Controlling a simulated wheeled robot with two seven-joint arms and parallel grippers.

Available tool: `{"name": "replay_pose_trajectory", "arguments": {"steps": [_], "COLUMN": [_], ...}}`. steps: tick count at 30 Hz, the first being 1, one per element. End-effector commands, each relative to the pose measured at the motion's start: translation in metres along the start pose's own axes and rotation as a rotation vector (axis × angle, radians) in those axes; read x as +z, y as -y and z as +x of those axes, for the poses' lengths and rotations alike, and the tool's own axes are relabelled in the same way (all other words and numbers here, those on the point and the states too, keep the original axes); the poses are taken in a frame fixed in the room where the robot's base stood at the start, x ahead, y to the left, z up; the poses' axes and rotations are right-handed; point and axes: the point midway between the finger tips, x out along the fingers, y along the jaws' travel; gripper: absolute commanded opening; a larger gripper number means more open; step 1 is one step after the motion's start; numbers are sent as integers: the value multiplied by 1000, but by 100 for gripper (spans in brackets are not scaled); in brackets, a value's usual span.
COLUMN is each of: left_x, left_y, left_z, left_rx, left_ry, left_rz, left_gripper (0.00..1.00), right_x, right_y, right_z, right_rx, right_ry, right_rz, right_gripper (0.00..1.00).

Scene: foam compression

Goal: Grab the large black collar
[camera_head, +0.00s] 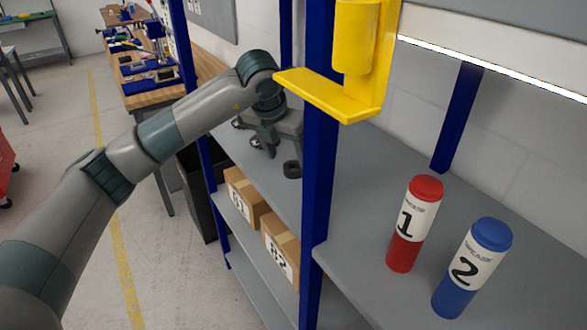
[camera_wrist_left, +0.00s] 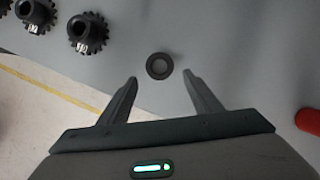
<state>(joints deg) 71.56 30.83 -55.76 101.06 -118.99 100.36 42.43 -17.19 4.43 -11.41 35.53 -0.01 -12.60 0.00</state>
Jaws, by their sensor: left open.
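A black collar, a short thick ring (camera_head: 291,170), lies flat on the grey shelf (camera_head: 340,190) behind the blue post. In the left wrist view the collar (camera_wrist_left: 159,66) lies just beyond the fingertips, roughly midway between them, with a clear gap to each finger. My left gripper (camera_head: 268,145) is over the shelf, to the left of the collar in the head view. In the left wrist view its jaws (camera_wrist_left: 162,80) are open and empty. My right gripper is not in view.
A blue post (camera_head: 319,130) and yellow bracket (camera_head: 340,95) stand close to my left arm. Red (camera_head: 403,250) and blue (camera_head: 459,303) grease tubes stand at right.

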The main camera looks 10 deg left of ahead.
Motion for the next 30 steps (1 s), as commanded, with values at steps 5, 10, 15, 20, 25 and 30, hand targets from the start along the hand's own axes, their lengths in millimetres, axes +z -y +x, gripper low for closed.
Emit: {"name": "replay_pose_trajectory", "arguments": {"steps": [5, 10, 15, 20, 25, 30], "left_x": [2, 3, 3, 2, 2, 2], "left_y": [1, 1, 1, 1, 1, 0], "left_z": [11, 29, 45, 49, 48, 48], "left_rx": [0, -1, -1, 0, 0, 0], "left_ry": [-4, -5, -2, 0, 0, 0], "left_rz": [0, 0, 0, 1, 1, 1], "left_gripper": [58, 58, 58, 58, 58, 58], "right_x": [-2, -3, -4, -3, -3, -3], "right_y": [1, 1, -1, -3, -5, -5], "right_z": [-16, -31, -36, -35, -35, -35], "right_rx": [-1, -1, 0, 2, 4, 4], "right_ry": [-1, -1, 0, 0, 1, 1], "right_rz": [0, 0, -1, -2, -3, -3], "right_gripper": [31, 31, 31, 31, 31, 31]}}
